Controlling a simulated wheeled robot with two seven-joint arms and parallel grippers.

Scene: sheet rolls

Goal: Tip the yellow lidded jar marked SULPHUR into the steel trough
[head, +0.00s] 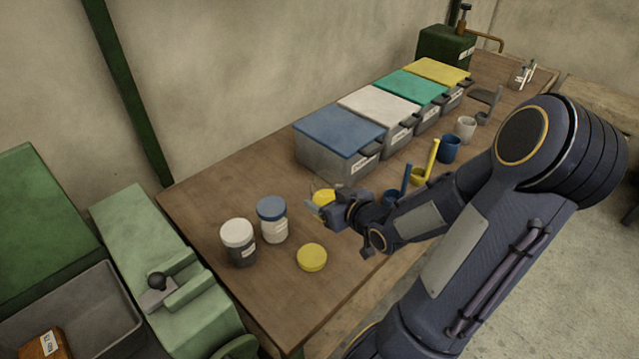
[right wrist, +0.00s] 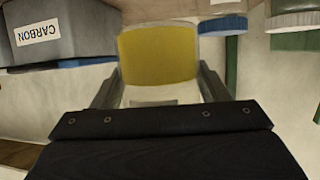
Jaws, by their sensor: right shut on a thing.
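My right gripper (head: 335,207) is shut on a jar with yellow contents (head: 323,196), over the left part of the bench. In the right wrist view the jar (right wrist: 158,55) sits between the two fingers, its yellow part filling most of what shows; no label can be read. I cannot tell whether it touches the bench. A round yellow lid (head: 311,257) lies on the bench nearby, apart from the jar. A grey open bin (head: 88,305) at the lower left holds a labelled brown block; I cannot tell whether this is the steel trough. My left gripper is out of view.
A white-lidded jar (head: 239,242) and a blue-lidded jar (head: 272,219) stand left of my gripper. Several lidded bins, including a blue-lidded one (head: 338,140), line the back. Blue (head: 449,149) and grey cups stand right. A pale green machine (head: 150,250) adjoins the bench's left end.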

